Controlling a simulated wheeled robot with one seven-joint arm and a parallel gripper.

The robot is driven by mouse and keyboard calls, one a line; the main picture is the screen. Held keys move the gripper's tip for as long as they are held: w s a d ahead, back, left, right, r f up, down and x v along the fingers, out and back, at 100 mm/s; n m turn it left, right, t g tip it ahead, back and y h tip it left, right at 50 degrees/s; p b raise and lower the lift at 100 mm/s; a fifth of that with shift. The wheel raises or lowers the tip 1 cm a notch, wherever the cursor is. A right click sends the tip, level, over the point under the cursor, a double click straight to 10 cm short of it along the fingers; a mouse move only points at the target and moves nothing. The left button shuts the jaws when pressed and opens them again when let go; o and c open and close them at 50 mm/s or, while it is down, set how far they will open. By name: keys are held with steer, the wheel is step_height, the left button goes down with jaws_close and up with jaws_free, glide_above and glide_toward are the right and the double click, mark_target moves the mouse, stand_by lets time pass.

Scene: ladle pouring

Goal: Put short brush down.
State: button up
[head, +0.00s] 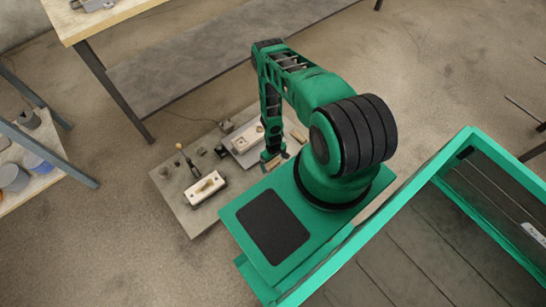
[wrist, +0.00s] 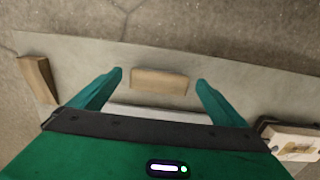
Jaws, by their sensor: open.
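My gripper (head: 273,160) is low over the grey board (head: 180,205) in the head view. In the wrist view my gripper (wrist: 160,77) is open, with its two green fingers apart. A tan wooden block-like piece (wrist: 160,82) shows between the fingertips, with a gap on each side. I cannot tell whether this piece is the short brush or part of it. A thin upright tool with a tan tip (head: 179,147) is on the board's left part in the head view; I cannot tell what it is.
Another tan wooden piece (wrist: 37,78) lies left of the fingers. A white box-like mould (head: 205,188) holding a tan piece is at the board's front left; a second white mould (head: 240,147) is further back. A shelf (head: 30,175) with pots stands at the left.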

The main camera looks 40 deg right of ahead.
step_height(320, 180, up, 10)
step_height(320, 180, up, 10)
glide_above(273, 165)
steer(key=w+d, duration=0.4)
steer(key=w, duration=0.2)
steer(key=w+d+r+m, duration=0.1)
steer(key=w+r, duration=0.1)
steer(key=r, duration=0.4)
steer(key=w+d+r, duration=0.2)
steer(key=r, duration=0.4)
step_height(273, 165, up, 23)
steer(key=s+d+m+h, duration=0.1)
steer(key=d+m, duration=0.1)
steer(key=s+a+r+m, duration=0.1)
steer(key=s+r, duration=0.5)
steer(key=r, duration=0.4)
steer(key=s+a+r+m, duration=0.1)
steer(key=s+a+r, duration=0.1)
steer(key=s+r, duration=0.6)
steer(key=s+a+r+m, duration=0.1)
steer(key=s+a+r, duration=0.2)
steer(key=s+r, duration=0.2)
steer(key=s+a+r+y, duration=0.1)
steer(key=s+a+r, duration=0.2)
steer(key=s, duration=0.7)
step_height(273, 165, up, 2)
steer(key=shift+a+r+m, duration=0.25)
steer(key=shift+m, duration=0.15)
steer(key=shift+w, duration=0.1)
